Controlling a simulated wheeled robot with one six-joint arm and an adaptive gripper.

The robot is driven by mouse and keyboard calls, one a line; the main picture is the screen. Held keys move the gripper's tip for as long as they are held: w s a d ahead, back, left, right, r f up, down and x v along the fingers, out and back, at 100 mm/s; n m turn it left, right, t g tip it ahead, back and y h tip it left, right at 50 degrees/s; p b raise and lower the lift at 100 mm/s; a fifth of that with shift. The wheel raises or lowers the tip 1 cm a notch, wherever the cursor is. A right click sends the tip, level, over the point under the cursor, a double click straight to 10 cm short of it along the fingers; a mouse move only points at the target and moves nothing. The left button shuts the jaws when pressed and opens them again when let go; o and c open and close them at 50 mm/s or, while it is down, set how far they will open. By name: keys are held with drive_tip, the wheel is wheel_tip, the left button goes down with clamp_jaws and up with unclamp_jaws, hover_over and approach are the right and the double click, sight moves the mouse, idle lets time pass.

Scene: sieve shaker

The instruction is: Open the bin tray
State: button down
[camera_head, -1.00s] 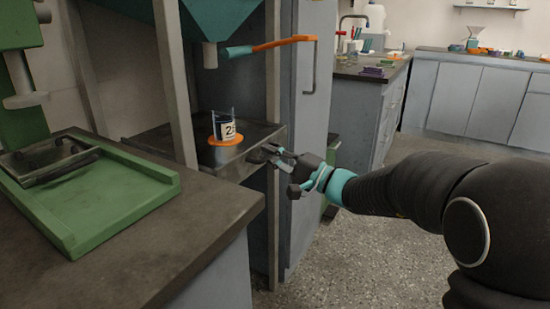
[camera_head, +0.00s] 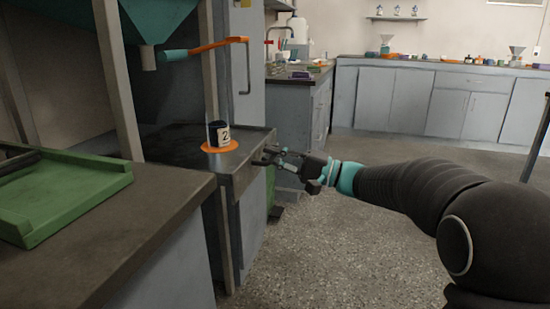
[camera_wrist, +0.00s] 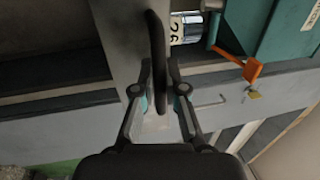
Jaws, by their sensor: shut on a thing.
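The bin tray (camera_head: 250,144) is a dark flat metal tray under the teal hopper (camera_head: 158,18). It sticks out to the right past the frame post. A clear container with a dark band and a numbered label (camera_head: 218,133) stands upright on an orange ring (camera_head: 219,147) on the tray. My gripper (camera_head: 268,157) is at the tray's front face. In the wrist view my gripper (camera_wrist: 159,85) has its fingers closed on both sides of the dark bar handle (camera_wrist: 156,40). The fingers partly hide the handle in the head view.
An orange-and-teal lever (camera_head: 210,46) hangs above the tray. A dark-topped counter (camera_head: 130,225) with a green tray (camera_head: 65,195) stands at front left. A grey cabinet (camera_head: 297,115) stands behind. The speckled floor (camera_head: 340,250) to the right is clear.

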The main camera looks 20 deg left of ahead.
drive_tip(key=c, duration=1.2)
unclamp_jaws()
drive_tip(key=d+f, duration=0.2)
drive_tip(key=d, duration=0.9)
drive_tip(key=shift+w+d+f, duration=0.2)
drive_tip(key=shift+d, duration=0.2)
